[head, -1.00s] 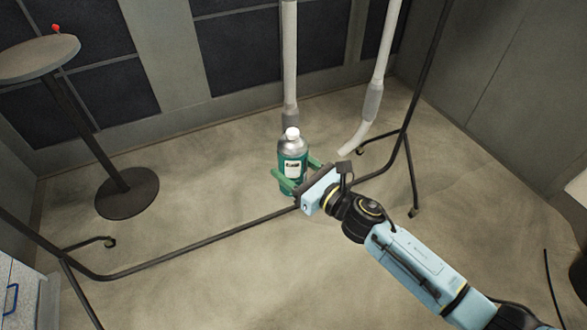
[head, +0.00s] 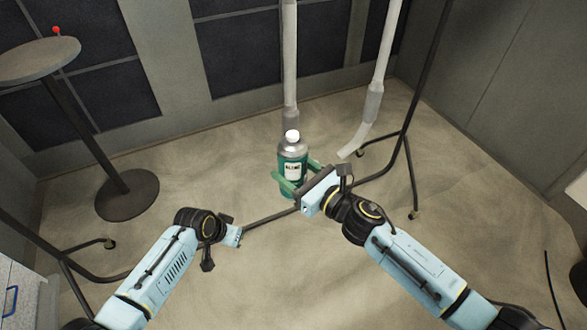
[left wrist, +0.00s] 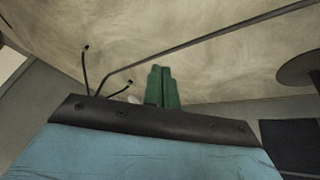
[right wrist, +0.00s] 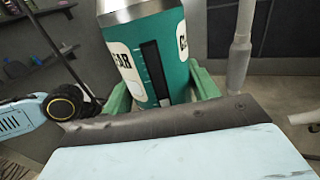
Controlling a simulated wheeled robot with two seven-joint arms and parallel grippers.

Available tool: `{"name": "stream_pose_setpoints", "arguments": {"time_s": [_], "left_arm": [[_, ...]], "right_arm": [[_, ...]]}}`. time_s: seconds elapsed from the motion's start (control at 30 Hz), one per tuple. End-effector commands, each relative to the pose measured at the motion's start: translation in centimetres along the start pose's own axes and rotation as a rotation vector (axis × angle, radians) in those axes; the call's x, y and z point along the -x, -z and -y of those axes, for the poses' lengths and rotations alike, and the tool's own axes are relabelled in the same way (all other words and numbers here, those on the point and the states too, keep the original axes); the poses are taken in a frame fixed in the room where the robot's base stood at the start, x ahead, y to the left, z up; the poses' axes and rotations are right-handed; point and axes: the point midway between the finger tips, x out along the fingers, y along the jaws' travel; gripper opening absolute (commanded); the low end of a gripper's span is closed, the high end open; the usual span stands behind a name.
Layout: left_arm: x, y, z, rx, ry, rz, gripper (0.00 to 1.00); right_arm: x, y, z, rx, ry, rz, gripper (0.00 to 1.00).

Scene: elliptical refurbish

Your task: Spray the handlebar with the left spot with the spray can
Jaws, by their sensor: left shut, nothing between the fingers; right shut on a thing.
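The spray can (head: 291,160) is a teal bottle with a silver shoulder, white cap and pale label. My right gripper (head: 294,168) is shut on it, with green fingers on both sides, and holds it upright. The can (right wrist: 150,60) fills the top middle of the right wrist view. Two pale tubes with grey sleeves, seemingly the handlebars, hang at the back: the left handlebar (head: 290,60) behind the can, the right handlebar (head: 384,55) with a bent lower end. No spot is discernible on either. My left gripper (left wrist: 162,86) is shut and empty, left of the can in the head view.
A dark rack frame (head: 408,140) on castors runs around the tubes and along the floor. A round side table (head: 38,60) with a small red item stands at the left. A cabinet (head: 18,290) is at the lower left. Open floor lies between.

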Motion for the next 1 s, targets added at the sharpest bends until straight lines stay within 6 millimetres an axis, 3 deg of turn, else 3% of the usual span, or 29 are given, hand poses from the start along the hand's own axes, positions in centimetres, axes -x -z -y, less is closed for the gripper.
{"name": "stream_pose_setpoints", "arguments": {"time_s": [0.03, 0.2, 0.5, 0.73, 1.0], "left_arm": [[1.0, 2.8, -0.4, -0.023, -0.016, -0.022, 0.00], [4.7, 10.2, -2.4, -0.102, -0.080, -0.066, 0.00], [13.5, 21.2, -7.3, -0.290, -0.182, -0.111, 0.00], [22.1, 26.1, -12.9, -0.467, -0.231, -0.057, 0.00], [31.1, 27.1, -17.2, -0.662, -0.194, 0.087, 0.00]], "right_arm": [[0.0, -0.1, 0.0, 0.000, 0.000, 0.002, 0.32], [0.0, -0.1, 0.0, 0.000, 0.000, 0.002, 0.32], [0.0, -0.1, 0.0, 0.000, 0.000, 0.002, 0.32], [0.0, -0.1, 0.0, 0.000, -0.001, 0.002, 0.32], [0.0, -0.1, 0.0, 0.000, 0.000, 0.002, 0.32]]}}
